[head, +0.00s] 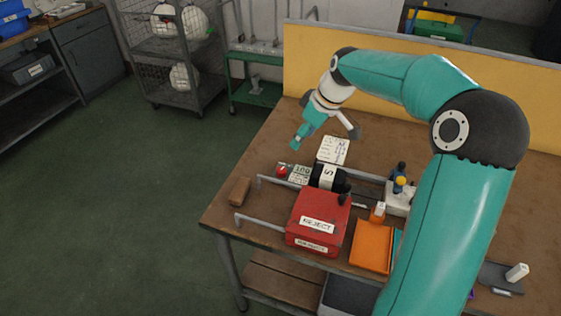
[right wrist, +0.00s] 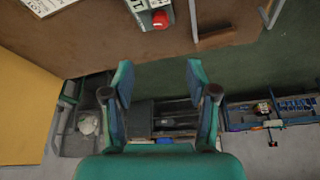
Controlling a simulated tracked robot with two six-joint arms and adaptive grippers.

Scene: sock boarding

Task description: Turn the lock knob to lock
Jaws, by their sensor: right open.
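A small red knob (head: 281,170) sits at the left end of a pale green and white panel (head: 299,173) on the wooden table. No lock label is legible on it. The knob (right wrist: 160,19) also shows at the top of the right wrist view, on its panel (right wrist: 148,5). My right gripper (head: 297,142) is above the table near its far left edge, beyond the knob and apart from it. In the right wrist view the two teal fingers (right wrist: 160,75) stand wide apart with nothing between them. My left gripper does not show.
A red REJECT box (head: 319,215) stands at the front, with a black and white roll (head: 326,177) behind it. A brown block (head: 240,191) lies by metal rails at the left edge. A printed card (head: 333,150) lies behind the panel. An orange tray (head: 370,246) is at right.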

